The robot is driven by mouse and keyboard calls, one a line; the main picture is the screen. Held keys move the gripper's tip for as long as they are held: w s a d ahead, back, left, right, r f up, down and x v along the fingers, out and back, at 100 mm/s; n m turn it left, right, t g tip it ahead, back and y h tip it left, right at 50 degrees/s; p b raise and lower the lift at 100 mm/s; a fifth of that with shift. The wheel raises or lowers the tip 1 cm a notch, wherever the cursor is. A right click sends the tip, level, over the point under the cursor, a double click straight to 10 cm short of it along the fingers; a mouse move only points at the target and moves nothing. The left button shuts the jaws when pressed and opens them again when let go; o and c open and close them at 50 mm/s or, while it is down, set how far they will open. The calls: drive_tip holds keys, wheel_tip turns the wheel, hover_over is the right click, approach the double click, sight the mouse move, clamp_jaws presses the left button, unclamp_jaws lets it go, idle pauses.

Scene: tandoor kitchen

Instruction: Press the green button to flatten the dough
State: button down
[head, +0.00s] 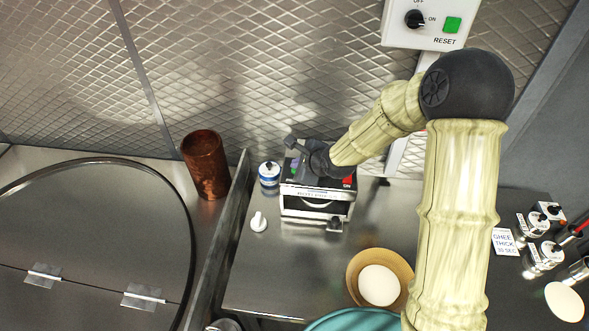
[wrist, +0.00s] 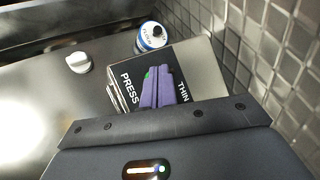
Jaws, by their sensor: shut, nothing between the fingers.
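The dough press (head: 316,207) is a small box with a dark top and a pale front, standing on the steel counter near the back wall. In the wrist view its top (wrist: 128,97) carries the words PRESS and THIN. A small bit of green button (wrist: 148,74) shows at the left edge of my fingertips and is mostly hidden by them. My gripper (head: 294,166), with purple fingers, is shut and empty over the press top; the wrist view shows the fingers (wrist: 158,80) side by side. I cannot tell whether they touch the button.
A blue-and-white flour tin (head: 269,175) and a white knob-like piece (head: 258,222) stand left of the press. A brown cylinder (head: 205,163) is farther left. A tan bowl (head: 354,263) with a pale disc is in front. A green RESET button (head: 452,25) is on the wall box.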

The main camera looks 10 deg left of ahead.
drive_tip(key=shift+w+d+f, duration=0.1)
drive_tip(key=shift+w+f, duration=0.05)
drive_tip(key=shift+f, duration=0.3)
idle(0.4)
drive_tip(key=shift+r, duration=0.1)
drive_tip(key=shift+r+p, duration=0.5)
drive_tip(key=shift+r, duration=0.25)
wheel_tip(320, 180, up, 5)
drive_tip(key=p, duration=0.4)
idle(0.3)
idle(0.8)
